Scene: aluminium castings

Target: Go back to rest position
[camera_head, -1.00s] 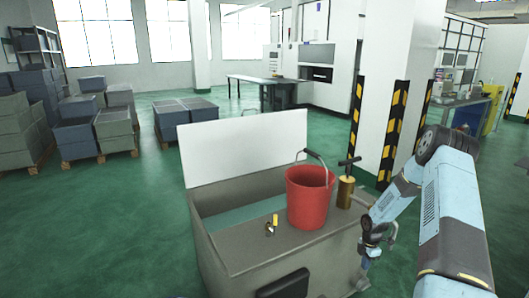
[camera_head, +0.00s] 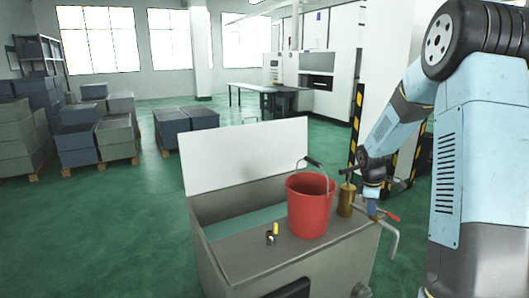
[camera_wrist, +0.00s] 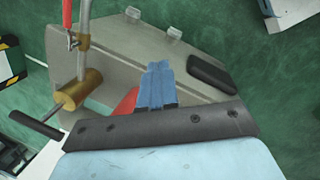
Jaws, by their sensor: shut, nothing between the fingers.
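My gripper (camera_head: 371,208) hangs by the right end of a grey tank, just right of a brass cylinder (camera_head: 346,200), and is empty. In the wrist view its blue fingers (camera_wrist: 157,82) are together, pointing over the grey tank top (camera_wrist: 140,66). My blue arm comes down from the right side of the head view. The red bucket (camera_head: 309,208) stands upright on the tank top, left of my gripper; in the wrist view only a red bit (camera_wrist: 126,103) shows behind my wrist.
The grey tank (camera_head: 265,254) has a raised white lid (camera_head: 245,155). A small yellow item (camera_head: 276,229) lies left of the bucket. A bent pipe with a red handle (camera_head: 392,217) is close right of my gripper. A striped pillar stands behind.

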